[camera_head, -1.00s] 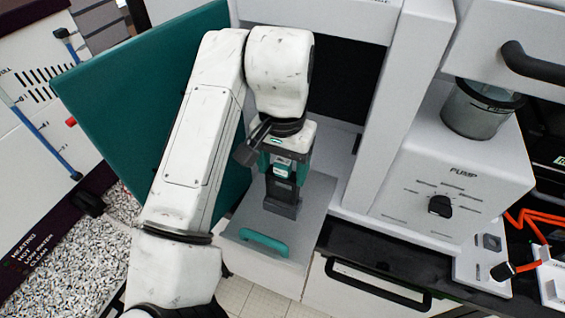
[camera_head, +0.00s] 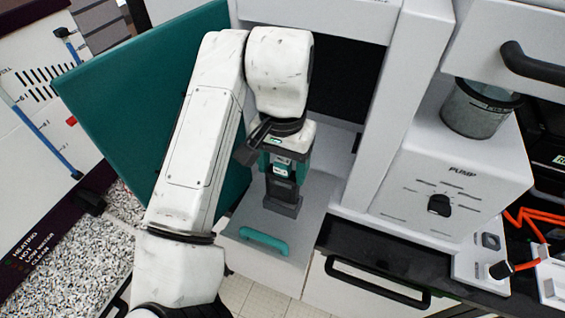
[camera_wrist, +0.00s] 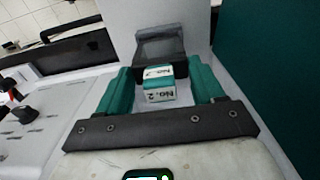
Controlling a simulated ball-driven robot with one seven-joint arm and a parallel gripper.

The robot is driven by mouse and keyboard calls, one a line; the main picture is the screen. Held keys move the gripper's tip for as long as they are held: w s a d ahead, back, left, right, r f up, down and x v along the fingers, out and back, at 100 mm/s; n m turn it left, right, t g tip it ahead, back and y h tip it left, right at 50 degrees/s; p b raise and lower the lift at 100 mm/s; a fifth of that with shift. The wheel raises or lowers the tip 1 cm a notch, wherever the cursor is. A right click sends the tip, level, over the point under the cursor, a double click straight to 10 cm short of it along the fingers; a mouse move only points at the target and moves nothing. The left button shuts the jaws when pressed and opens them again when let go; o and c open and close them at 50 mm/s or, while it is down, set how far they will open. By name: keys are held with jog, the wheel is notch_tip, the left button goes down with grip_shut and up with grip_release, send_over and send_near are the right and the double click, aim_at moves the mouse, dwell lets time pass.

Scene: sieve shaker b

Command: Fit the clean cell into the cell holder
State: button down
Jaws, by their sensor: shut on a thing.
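My gripper (camera_head: 277,167) points down in the head view, with teal fingers on either side of a small white-and-teal cell (camera_head: 281,169). In the wrist view the cell (camera_wrist: 159,90) sits between the fingers (camera_wrist: 163,85) and bears "No. 2". The gripper is shut on it. The dark grey cell holder (camera_head: 283,204) stands on a grey drawer-like platform, just below the cell in the head view. In the wrist view the holder (camera_wrist: 160,48) lies just beyond the cell. Whether the cell touches or enters it is hidden.
The platform (camera_head: 313,206) has a teal handle (camera_head: 263,242) at its front. A teal door (camera_head: 140,85) stands open at left, behind my arm. A white pillar (camera_head: 383,105) rises at right, beside the white pump unit (camera_head: 465,165) with a glass jar (camera_head: 480,108).

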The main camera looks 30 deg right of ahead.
aim_at(283, 179)
jog(key=shift+f+b, duration=1.3)
jog(key=shift+f, duration=0.85)
jog(key=shift+c, duration=0.3)
grip_release()
notch_tip(283, 179, up, 11)
jog(key=shift+f, duration=0.1)
dwell(0.6)
